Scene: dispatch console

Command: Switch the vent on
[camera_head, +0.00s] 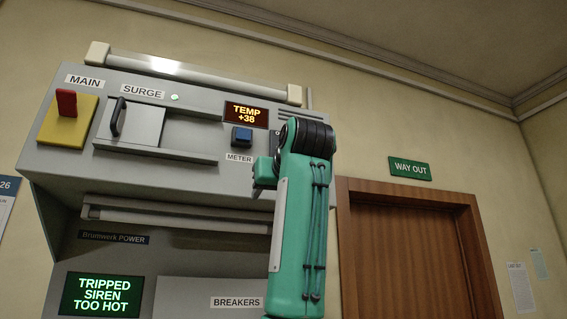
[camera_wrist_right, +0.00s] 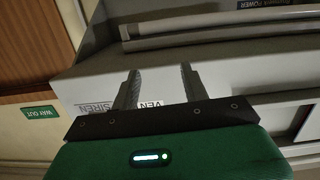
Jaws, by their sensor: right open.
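The vent's label (camera_wrist_right: 151,104), reading "VEN" with its end cut off, shows in the right wrist view on the console's pale face, beside a "SIREN" label (camera_wrist_right: 92,107). I cannot make out the vent switch itself; my gripper and arm cover that part. My right gripper (camera_wrist_right: 158,76) is open, its two fingers apart with nothing seen between them, close to the console beside these labels. In the head view my green right arm (camera_head: 300,220) stands in front of the console's right end and hides it. My left gripper is in neither view.
The console (camera_head: 60,165) carries a red MAIN lever (camera_head: 67,103), a SURGE cover with a black handle (camera_head: 118,117), a TEMP +38 display (camera_head: 246,114) and a blue METER button (camera_head: 242,137). A lower screen (camera_head: 101,295) reads "TRIPPED SIREN TOO HOT". A door (camera_head: 408,255) is right.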

